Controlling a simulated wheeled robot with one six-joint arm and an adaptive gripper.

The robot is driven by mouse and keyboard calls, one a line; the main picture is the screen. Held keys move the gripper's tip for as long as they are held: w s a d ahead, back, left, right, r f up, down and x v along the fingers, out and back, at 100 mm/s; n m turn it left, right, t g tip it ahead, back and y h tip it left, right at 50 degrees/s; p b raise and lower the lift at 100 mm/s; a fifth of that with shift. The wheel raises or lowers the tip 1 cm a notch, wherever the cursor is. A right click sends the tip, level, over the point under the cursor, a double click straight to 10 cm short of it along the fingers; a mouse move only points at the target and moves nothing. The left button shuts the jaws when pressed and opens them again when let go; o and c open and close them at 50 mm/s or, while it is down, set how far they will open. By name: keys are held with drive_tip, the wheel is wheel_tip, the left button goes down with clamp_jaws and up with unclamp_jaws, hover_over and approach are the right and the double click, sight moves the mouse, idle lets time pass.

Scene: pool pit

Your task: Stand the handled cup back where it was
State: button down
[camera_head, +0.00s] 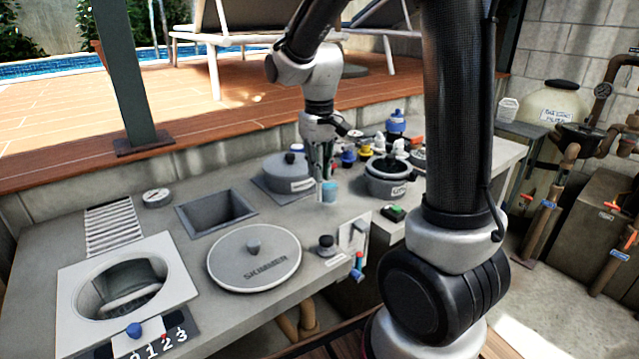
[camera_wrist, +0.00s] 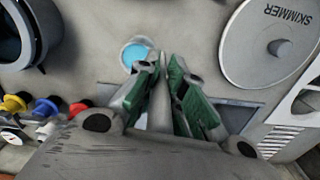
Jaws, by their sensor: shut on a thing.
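A small handled cup (camera_head: 330,191) with a blue side shows just below my gripper (camera_head: 323,178) in the head view, over the middle of the grey counter (camera_head: 230,293). In the wrist view the cup (camera_wrist: 136,55) shows its light blue inside and pale rim, apparently upright. My gripper (camera_wrist: 160,62) is shut at the cup's right side there. The fingers cover the handle. I cannot tell whether the cup's base touches the counter.
A round skimmer lid (camera_head: 254,258) lies left of the cup. A grey pot (camera_head: 388,179) stands to its right, with a lidded block (camera_head: 286,172) behind left. Several coloured knobs (camera_head: 349,157) stand behind. A square opening (camera_head: 217,211) is farther left.

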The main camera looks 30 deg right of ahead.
sight(321, 145)
drive_tip(key=shift+f, duration=1.75)
drive_tip(key=shift+f, duration=0.1)
drive_tip(key=c, duration=1.5)
unclamp_jaws()
wheel_tip(321, 145, up, 12)
drive_tip(key=shift+f, duration=0.15)
drive_tip(key=shift+s+r, duration=0.25)
drive_tip(key=shift+r, duration=0.1)
drive_tip(key=s+d+t, duration=0.1)
drive_tip(key=s, duration=0.5)
drive_tip(key=s+d+t, duration=0.2)
drive_tip(key=s, duration=0.5)
drive_tip(key=s+d+r+t, duration=0.1)
drive_tip(key=s, duration=0.5)
drive_tip(key=shift+s+d+r, duration=0.1)
drive_tip(key=shift+s+d, duration=0.1)
drive_tip(key=shift+s, duration=0.15)
